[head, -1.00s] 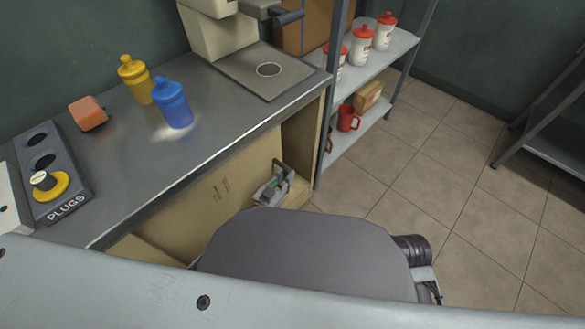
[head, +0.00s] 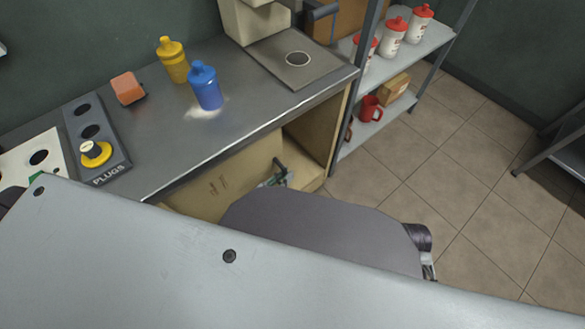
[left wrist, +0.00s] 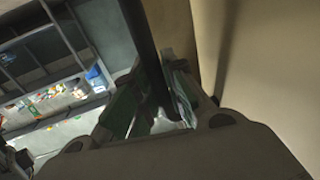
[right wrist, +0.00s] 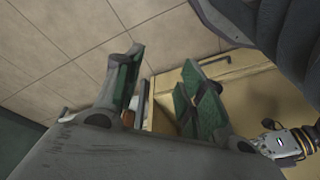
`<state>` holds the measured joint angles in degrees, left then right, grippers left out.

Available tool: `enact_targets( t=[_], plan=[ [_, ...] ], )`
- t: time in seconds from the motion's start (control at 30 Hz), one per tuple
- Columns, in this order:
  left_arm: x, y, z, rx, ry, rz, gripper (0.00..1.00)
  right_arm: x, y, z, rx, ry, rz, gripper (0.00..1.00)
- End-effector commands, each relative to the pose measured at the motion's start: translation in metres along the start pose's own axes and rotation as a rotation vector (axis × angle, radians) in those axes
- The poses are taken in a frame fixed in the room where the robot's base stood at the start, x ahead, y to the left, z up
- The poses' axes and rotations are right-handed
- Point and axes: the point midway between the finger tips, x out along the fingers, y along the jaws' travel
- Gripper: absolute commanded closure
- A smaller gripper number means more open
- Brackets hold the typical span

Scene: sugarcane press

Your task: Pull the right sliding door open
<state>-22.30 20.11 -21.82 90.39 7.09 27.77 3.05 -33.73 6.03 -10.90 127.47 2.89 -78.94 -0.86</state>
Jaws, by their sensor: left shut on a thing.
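The right sliding door (head: 225,187) is a beige panel under the counter in the head view. An opening shows between its right edge and the cabinet's right side wall. My left gripper (head: 273,180) is at the door's right end, partly hidden behind my own arm. In the left wrist view, the left gripper (left wrist: 163,115) is shut on a dark upright handle bar (left wrist: 138,30), with a beige panel beside it. My right gripper (right wrist: 160,90) is open, its green-padded fingers apart in the right wrist view. The handle's lower end is hidden between the left fingers.
The metal counter (head: 190,145) carries a blue bottle (head: 206,88), a yellow bottle (head: 173,62), an orange block (head: 127,88) and a plug rack (head: 97,140). A shelf unit (head: 390,70) with bottles and a red mug (head: 370,108) stands right. Tiled floor (head: 470,200) is free beyond.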

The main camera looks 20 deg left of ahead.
Motion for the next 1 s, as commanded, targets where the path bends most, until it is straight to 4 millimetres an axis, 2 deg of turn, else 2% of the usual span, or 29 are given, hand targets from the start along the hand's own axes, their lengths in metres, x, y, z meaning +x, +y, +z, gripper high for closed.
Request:
enact_targets(
  t=[0.1,0.67,1.0],
  plan=[
    [-0.019,-0.003,-0.001,0.001,-0.006,0.000,1.00,0.007,0.002,0.004,0.002,-0.023,0.005,0.60],
    [-0.091,-0.018,0.000,0.000,-0.006,0.000,1.00,0.042,0.011,0.026,0.007,-0.103,0.026,0.60],
    [-0.131,-0.025,0.000,0.000,-0.006,0.001,1.00,0.085,0.023,0.039,0.011,-0.090,0.045,0.60]
  ],
)
